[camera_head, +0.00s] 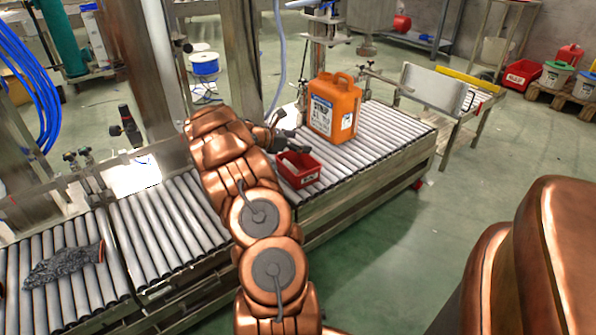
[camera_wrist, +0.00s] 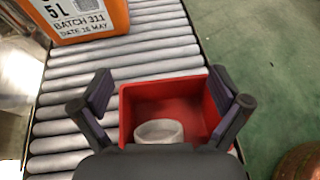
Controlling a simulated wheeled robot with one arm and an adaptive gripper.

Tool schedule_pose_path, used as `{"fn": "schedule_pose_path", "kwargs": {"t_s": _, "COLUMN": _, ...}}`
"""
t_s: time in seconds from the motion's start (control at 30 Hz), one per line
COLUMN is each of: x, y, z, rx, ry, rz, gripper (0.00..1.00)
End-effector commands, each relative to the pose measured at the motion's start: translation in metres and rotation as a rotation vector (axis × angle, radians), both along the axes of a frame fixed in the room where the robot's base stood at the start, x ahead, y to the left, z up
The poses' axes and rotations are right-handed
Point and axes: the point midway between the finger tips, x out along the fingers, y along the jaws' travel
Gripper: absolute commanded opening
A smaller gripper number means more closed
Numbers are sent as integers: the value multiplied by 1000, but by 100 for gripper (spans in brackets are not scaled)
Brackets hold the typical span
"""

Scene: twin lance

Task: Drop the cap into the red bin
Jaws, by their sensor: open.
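The red bin (camera_head: 300,172) stands on the roller conveyor, below and just in front of my gripper (camera_head: 287,137). In the wrist view the bin (camera_wrist: 200,112) lies below my gripper (camera_wrist: 161,98), whose two dark fingers are spread wide apart. The pale grey, round cap (camera_wrist: 159,131) shows within the bin's outline, towards its near side. Neither finger touches the cap. Its lower edge is hidden by my gripper's body. I cannot tell for certain whether it rests on the bin's floor.
An orange canister (camera_head: 335,107) stands on the rollers (camera_head: 392,133) just beyond the bin. A dark grey glove-like item (camera_head: 62,267) lies on the rollers at far left. A white panel (camera_head: 433,88) stands past the conveyor's end. Green floor (camera_head: 480,170) is open to the right.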

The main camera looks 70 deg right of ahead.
Motion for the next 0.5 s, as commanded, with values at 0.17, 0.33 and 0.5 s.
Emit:
{"fn": "schedule_pose_path", "kwargs": {"t_s": 0.17, "x": 7, "y": 7, "z": 4, "rx": 0, "ry": 0, "rz": 3, "gripper": 99}}
{"fn": "schedule_pose_path", "kwargs": {"t_s": 0.33, "x": 23, "y": 27, "z": 14, "rx": 0, "ry": 1, "rz": 4, "gripper": 99}}
{"fn": "schedule_pose_path", "kwargs": {"t_s": 0.5, "x": 42, "y": 51, "z": 28, "rx": -2, "ry": 1, "rz": 3, "gripper": 99}}
